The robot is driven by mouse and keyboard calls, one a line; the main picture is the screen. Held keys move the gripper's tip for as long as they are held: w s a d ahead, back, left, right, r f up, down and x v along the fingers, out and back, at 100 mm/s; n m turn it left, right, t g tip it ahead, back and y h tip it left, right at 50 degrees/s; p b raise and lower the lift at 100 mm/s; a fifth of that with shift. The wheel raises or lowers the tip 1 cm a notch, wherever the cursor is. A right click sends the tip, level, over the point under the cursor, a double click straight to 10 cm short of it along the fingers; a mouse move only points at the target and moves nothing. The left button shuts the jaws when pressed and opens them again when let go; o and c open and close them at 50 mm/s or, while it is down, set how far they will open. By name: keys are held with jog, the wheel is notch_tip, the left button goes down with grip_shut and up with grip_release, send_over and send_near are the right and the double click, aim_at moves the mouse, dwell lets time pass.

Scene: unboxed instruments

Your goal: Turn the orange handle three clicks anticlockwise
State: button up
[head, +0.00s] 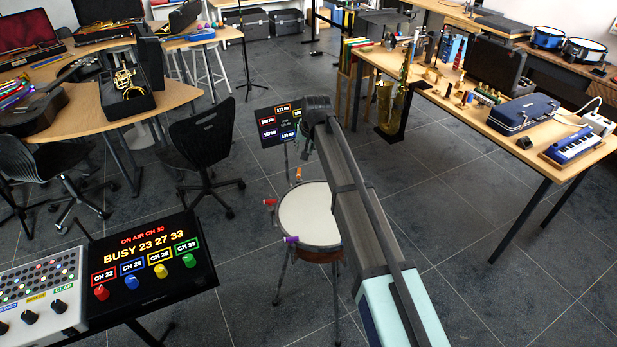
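A drum (308,215) with a pale round head stands on a stand in the middle of the floor. Small coloured handles sit around its rim. The orange handle (298,174) is at the far edge, a red handle (270,202) at the left and a purple handle (291,239) at the near left. My arm covers the drum's right side, so any handles there are hidden. My gripper (305,154) hangs from the arm's far end, just above and beyond the orange handle. It is small and dark here; I cannot tell whether its fingers are open or touching the handle.
A dark screen (279,125) with coloured boxes of Hz readings stands behind the drum. A black panel (145,265) with coloured knobs is at the lower left. A black chair (205,150) stands left of the drum. A long table (450,105) with instruments is at the right.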

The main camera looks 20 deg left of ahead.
aim_at(299, 170)
jog(key=p+x, duration=0.2)
jog(key=x, duration=0.7)
jog(key=p+x, duration=0.3)
jog(key=x, duration=0.6)
jog(key=shift+w+d+f, duration=0.1)
jog(key=shift+d+f, duration=0.1)
grip_shut()
